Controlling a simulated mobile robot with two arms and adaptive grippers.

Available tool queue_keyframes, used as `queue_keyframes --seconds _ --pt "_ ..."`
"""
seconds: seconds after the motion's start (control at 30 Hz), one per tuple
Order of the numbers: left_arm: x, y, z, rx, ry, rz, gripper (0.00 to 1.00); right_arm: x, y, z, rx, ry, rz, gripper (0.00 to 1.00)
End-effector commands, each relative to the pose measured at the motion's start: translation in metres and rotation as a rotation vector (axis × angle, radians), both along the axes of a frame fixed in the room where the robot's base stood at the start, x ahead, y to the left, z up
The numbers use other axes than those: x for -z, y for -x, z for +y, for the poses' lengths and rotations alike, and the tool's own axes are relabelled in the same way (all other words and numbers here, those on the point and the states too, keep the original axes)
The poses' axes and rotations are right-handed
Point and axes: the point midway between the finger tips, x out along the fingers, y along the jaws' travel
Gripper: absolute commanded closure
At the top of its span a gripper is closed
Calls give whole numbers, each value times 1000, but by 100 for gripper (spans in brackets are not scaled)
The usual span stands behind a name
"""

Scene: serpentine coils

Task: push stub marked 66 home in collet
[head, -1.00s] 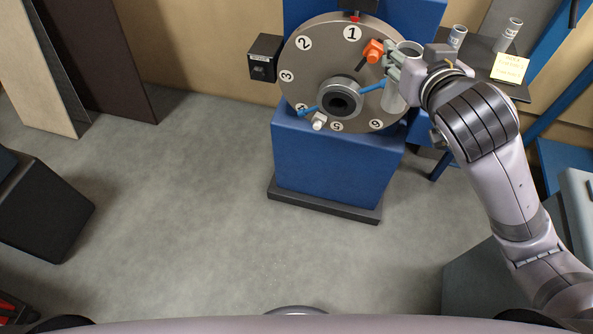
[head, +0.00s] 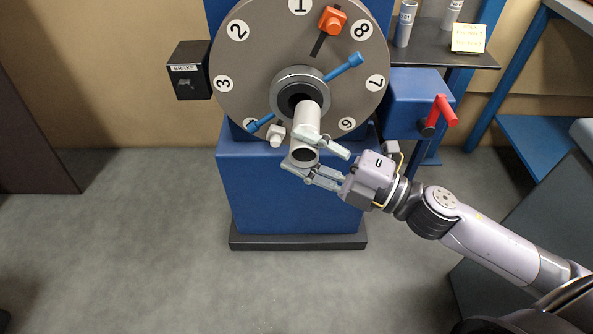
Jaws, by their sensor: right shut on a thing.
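The collet (head: 281,93) is a grey ring with a dark bore at the centre of the big numbered disc. A pale grey tubular stub (head: 306,124) points at the bore. Its far end overlaps the lower right of the dark opening, and I cannot tell whether it is inside or just in front. Its open near end faces me, and no mark 66 is readable on it. My right gripper (head: 303,157) is shut on the stub near that end, fingers coming from the right. My left gripper is not in view.
The disc (head: 240,60) carries an orange block (head: 332,19), a white block (head: 275,134) and blue rods (head: 343,66). A black box (head: 189,70) is at left. A blue box with a red lever (head: 439,112) is at right. Several tubes (head: 405,24) and a yellow note (head: 468,38) are on a dark shelf.

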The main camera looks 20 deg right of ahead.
Motion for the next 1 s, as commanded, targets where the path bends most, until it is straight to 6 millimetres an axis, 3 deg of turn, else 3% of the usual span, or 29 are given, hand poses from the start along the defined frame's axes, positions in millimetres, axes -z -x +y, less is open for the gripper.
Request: queue_keyframes --seconds 0.1,0.27,0.7,1.0 --pt "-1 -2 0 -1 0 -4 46 20 13 5 -52 11 -42 100" --pt "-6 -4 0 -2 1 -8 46 25 18 8 -83 19 -67 100" --pt "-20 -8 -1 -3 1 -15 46 25 -17 -2 -85 18 -68 100" --pt "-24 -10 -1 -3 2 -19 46 24 -25 -4 -85 16 -65 100"
